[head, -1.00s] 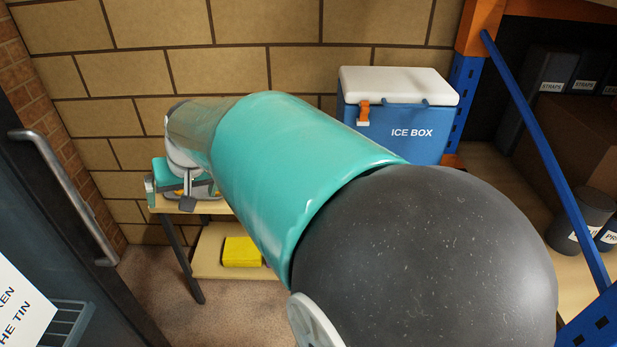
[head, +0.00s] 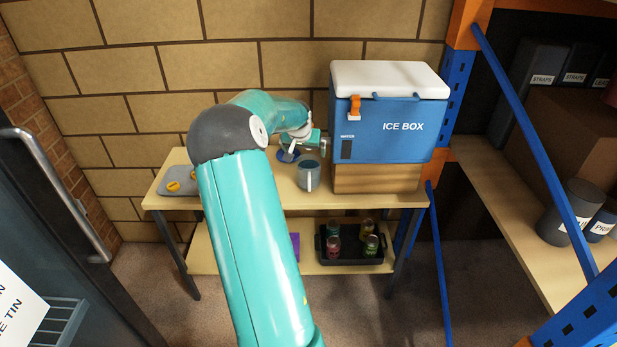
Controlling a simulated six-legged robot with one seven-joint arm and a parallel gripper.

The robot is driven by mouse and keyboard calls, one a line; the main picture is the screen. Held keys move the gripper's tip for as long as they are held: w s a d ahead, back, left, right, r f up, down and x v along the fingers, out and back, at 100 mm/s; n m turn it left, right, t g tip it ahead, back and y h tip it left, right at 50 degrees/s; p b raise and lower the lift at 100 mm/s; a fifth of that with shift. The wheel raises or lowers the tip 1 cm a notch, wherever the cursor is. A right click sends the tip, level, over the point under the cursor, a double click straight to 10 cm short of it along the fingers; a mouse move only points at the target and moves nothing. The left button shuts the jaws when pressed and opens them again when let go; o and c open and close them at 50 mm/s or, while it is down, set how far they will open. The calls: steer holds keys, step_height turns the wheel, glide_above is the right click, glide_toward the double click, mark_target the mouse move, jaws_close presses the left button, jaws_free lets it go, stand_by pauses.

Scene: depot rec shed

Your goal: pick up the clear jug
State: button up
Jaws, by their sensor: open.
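I cannot make out a clearly see-through jug. A grey-blue vessel with a pale upright handle (head: 308,177) stands on the wooden table (head: 350,201), left of the ice box; I cannot tell whether it is the clear jug. My gripper (head: 308,141) is just behind and above this vessel, small and partly hidden by my own wrist. It is open, and I see nothing held in it. A dark blue round thing (head: 288,156) shows just below my wrist; its shape is unclear. My arm crosses the table and hides part of its top and lower shelf.
A blue ice box (head: 388,130) with a white lid sits on a wooden block (head: 377,179) at the table's right. A grey board (head: 172,190) with yellow pieces lies at the left. A black tray (head: 349,260) holds several jars below. A blue-orange rack (head: 455,130) stands right.

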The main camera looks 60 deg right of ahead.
mark_target(309, 176)
steer(key=x, duration=1.3)
steer(key=shift+a, duration=0.15)
steer(key=c, duration=1.4)
steer(key=shift+c, duration=0.8)
steer(key=shift+r, duration=0.15)
